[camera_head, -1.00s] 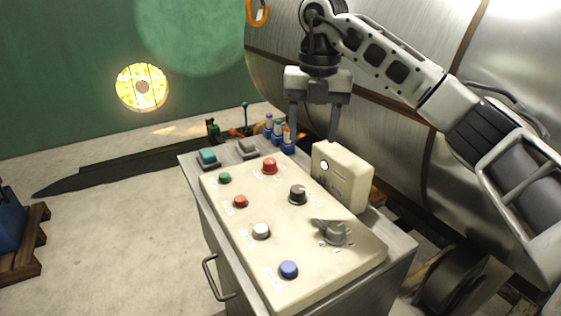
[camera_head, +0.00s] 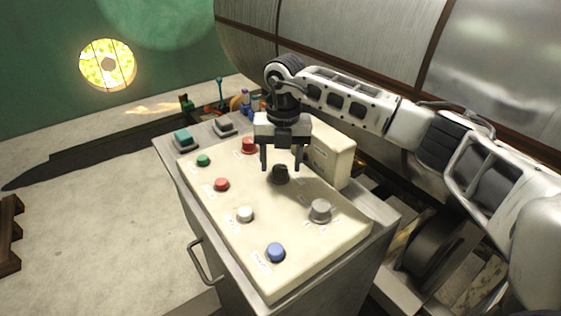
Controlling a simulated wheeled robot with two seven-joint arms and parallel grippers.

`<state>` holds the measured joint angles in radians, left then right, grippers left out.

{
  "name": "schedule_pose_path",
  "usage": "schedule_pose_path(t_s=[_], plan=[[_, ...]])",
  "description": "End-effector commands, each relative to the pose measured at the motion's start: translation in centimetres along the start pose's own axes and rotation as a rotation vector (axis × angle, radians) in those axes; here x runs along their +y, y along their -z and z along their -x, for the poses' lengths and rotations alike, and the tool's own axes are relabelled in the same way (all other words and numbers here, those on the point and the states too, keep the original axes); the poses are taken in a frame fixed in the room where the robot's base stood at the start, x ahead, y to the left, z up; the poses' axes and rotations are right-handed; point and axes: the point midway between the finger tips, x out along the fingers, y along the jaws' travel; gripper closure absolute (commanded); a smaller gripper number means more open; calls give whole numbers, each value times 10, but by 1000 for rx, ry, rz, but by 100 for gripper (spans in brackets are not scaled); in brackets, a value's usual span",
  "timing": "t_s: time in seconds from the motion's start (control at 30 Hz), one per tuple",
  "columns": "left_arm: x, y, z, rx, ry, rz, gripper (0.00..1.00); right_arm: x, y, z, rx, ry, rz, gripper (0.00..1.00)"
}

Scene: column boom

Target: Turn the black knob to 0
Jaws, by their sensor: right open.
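The black knob (camera_head: 280,175) sits on the cream control panel (camera_head: 300,258), right of its centre. My right gripper (camera_head: 281,168) points down over the knob with its two fingers apart, one to each side of the knob in the picture. I cannot tell whether the fingers touch it. The knob's upper part and its scale marks are partly hidden or too small to read, so its setting cannot be told. My left gripper is not in view.
A grey knob (camera_head: 320,210), a blue button (camera_head: 275,252), a white button (camera_head: 245,214) and red and green buttons share the panel. A cream box (camera_head: 332,158) stands close behind the gripper. A large metal tank (camera_head: 350,40) fills the back right.

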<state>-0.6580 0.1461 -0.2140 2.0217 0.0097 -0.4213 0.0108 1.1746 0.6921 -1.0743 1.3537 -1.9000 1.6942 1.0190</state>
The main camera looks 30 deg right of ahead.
Motion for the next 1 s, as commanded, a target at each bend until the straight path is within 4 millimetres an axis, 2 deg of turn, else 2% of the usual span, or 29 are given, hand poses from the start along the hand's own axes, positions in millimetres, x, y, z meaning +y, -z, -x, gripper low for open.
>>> schedule_pose_path(t_s=[0.17, 0.43, 0.47, 0.6, 0.63, 1.0], plan=[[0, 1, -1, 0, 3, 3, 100, 0, 0, -12, 0, 1, 1, 45], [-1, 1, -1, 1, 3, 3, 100, 0, 0, -14, -1, 0, 1, 45], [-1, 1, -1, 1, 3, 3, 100, 0, 0, -14, -1, 0, 1, 48], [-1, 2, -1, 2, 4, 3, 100, 0, 0, -14, -1, 0, 1, 87], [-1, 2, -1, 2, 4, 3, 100, 0, 0, -14, -1, 0, 1, 90], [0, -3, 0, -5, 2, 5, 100, 0, 0, -14, 1, 0, 51, 90]])
